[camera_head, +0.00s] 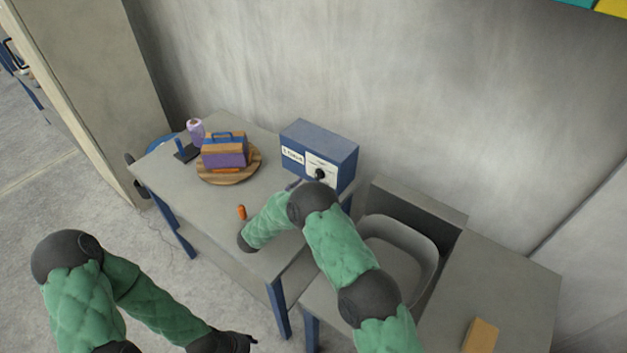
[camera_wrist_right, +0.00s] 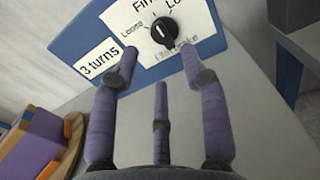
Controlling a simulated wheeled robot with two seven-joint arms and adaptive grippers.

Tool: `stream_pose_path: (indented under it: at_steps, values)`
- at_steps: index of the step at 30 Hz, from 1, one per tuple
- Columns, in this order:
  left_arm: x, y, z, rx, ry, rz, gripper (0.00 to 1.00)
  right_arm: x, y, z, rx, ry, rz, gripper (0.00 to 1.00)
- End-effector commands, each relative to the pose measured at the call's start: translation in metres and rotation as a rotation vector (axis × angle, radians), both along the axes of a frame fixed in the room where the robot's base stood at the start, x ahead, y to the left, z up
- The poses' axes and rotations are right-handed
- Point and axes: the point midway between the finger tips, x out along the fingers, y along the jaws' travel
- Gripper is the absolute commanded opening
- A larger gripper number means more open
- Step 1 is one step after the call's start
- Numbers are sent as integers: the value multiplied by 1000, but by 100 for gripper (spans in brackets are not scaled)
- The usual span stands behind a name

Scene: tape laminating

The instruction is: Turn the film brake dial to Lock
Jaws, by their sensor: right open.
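The black film brake dial (camera_wrist_right: 164,30) is on a white panel on the front of a blue box (camera_head: 330,142); it also shows in the head view (camera_head: 320,174). "Loose" is printed left of the dial, and a cut-off word starting "Lo" is upper right. I cannot clearly tell which mark the dial points to. My right gripper (camera_wrist_right: 160,65) is open, its purple fingers spread in front of the panel, with the dial between and beyond the two outer fingertips. It does not visibly grip the dial. My left gripper (camera_head: 235,343) is low in the head view, away from the table, its fingers unclear.
A purple roll (camera_head: 196,132) and an orange piece (camera_head: 241,212) are on the table (camera_head: 195,208). A grey bin (camera_head: 395,255) stands right of the box. An orange block (camera_head: 481,335) lies at the lower right.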

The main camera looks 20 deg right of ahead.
Motion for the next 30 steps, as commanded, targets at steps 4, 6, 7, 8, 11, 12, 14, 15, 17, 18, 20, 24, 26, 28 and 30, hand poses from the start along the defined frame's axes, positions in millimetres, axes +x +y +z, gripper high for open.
stream_pose_path:
  at_steps: [4, 6, 7, 8, 11, 12, 14, 15, 17, 18, 20, 24, 26, 28, 30]
  values:
    - [0, 0, -9, 0, 0, 0, 45, 17, -23, -2, 1, -1, -4, 45]
    - [0, 0, -12, 0, 0, 0, 45, 23, -32, -3, 0, 0, -3, 45]
    - [0, 0, -13, 0, 0, 0, 45, 26, -36, -2, 0, 0, -3, 45]
    - [0, 0, -14, 0, 0, 0, 45, 28, -39, -2, 0, 0, -3, 45]
    - [0, 0, -16, 0, 0, 0, 45, 35, -46, -2, 1, 1, -1, 45]
    - [0, 0, -17, 0, 0, 0, 45, 37, -49, -2, 0, 0, -1, 45]
    - [0, 0, -17, 0, 0, 0, 45, 39, -52, -1, -1, 1, -1, 45]
    - [0, 0, -18, 0, 0, 0, 45, 40, -53, -1, -1, 1, -1, 45]
    - [0, 0, -18, 0, 0, 0, 45, 41, -54, -1, -1, 2, -1, 45]
    - [0, 0, -18, 0, 0, 0, 45, 42, -55, -1, -1, 2, 0, 45]
    - [0, 0, -18, 0, 0, 0, 45, 42, -55, -1, -1, 2, 0, 45]
    - [0, 0, -18, 0, 0, 0, 45, 42, -55, -1, -1, 1, 0, 45]
    - [0, 0, -18, 0, 0, 0, 45, 42, -54, -1, -1, 1, 0, 34]
    - [0, 0, -18, 0, 0, 0, 45, 42, -54, -1, -1, 1, 0, 14]
    - [0, 0, -18, 0, 0, 0, 45, 42, -54, -1, -1, 1, 0, 0]
